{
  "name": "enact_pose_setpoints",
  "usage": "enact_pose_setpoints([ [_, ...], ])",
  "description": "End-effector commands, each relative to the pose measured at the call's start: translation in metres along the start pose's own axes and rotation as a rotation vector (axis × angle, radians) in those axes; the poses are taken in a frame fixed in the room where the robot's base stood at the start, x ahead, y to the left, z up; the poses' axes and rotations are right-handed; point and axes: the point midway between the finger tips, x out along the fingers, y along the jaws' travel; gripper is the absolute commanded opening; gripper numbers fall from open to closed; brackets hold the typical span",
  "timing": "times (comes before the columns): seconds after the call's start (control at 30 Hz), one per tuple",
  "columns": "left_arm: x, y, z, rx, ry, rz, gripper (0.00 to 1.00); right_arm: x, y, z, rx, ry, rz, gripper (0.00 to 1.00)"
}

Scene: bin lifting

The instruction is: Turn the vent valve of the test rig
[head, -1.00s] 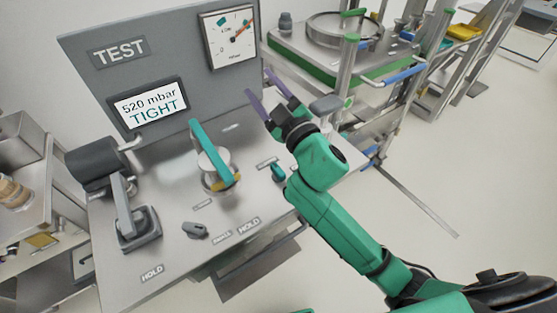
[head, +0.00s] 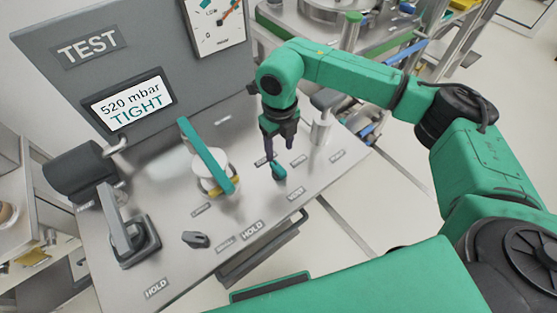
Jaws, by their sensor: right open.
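The test rig (head: 245,215) has a metal deck and a grey back panel; its screen (head: 130,105) reads "520 mbar TIGHT". A small teal knob (head: 279,173) stands on the right part of the deck. Whether the fingertips touch the knob cannot be told. My left gripper is out of view.
A teal bar (head: 206,153) lies over a pale round part left of the knob. A grey knob (head: 196,240), a lever block (head: 125,235) and a metal post (head: 322,125) also stand on the deck. A gauge (head: 216,22) is on the panel.

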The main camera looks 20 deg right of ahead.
Motion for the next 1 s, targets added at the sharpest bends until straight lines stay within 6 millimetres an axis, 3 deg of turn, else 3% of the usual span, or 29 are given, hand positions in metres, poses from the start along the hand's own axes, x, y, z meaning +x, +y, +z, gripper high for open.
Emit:
enact_pose_setpoints([
  [0.1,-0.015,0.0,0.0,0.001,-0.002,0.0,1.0,0.029,0.001,-0.002,-0.002,0.006,0.003,0.6],
  [0.3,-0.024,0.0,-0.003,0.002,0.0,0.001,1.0,0.072,0.002,0.0,-0.002,0.001,0.005,0.6],
  [0.43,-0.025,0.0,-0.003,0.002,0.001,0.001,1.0,0.085,0.002,0.0,-0.004,-0.001,0.003,0.6],
  [0.67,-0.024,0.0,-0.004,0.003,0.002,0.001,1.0,0.087,0.002,0.001,-0.003,-0.003,0.004,0.6],
  [0.8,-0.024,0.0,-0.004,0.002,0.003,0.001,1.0,0.086,0.002,0.001,-0.003,-0.002,0.004,0.06],
  [0.83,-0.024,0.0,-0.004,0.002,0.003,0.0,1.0,0.086,0.002,0.001,-0.003,-0.002,0.004,0.0],
  [1.0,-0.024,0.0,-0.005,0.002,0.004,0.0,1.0,0.086,0.001,0.001,-0.001,-0.002,0.004,0.0],
])
